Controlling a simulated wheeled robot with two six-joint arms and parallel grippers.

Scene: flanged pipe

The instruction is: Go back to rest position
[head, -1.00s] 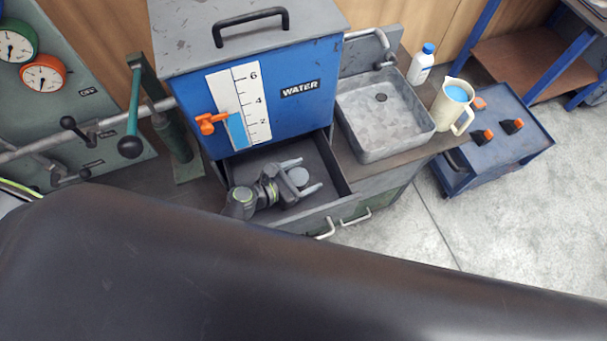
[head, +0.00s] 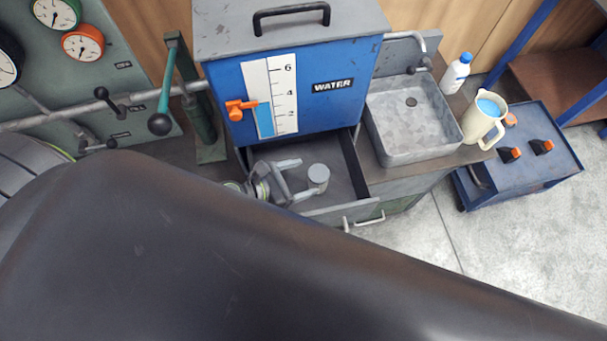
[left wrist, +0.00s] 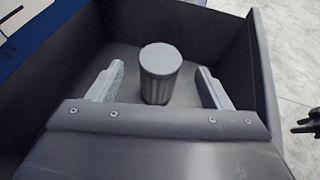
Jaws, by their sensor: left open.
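My left gripper (head: 304,177) is open and empty inside the open drawer (head: 350,168) under the blue water tank. In the left wrist view the cylinder (left wrist: 160,75) shows centrally ahead, with one open finger on each side and clear gaps between.
The blue water tank (head: 300,90) stands above the drawer. A sink (head: 412,118), a white bottle (head: 456,72) and a cream jug (head: 484,120) are to the right. A blue cart (head: 525,165) stands beyond. A lever (head: 160,122) and pipes are left. Floor is clear at lower right.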

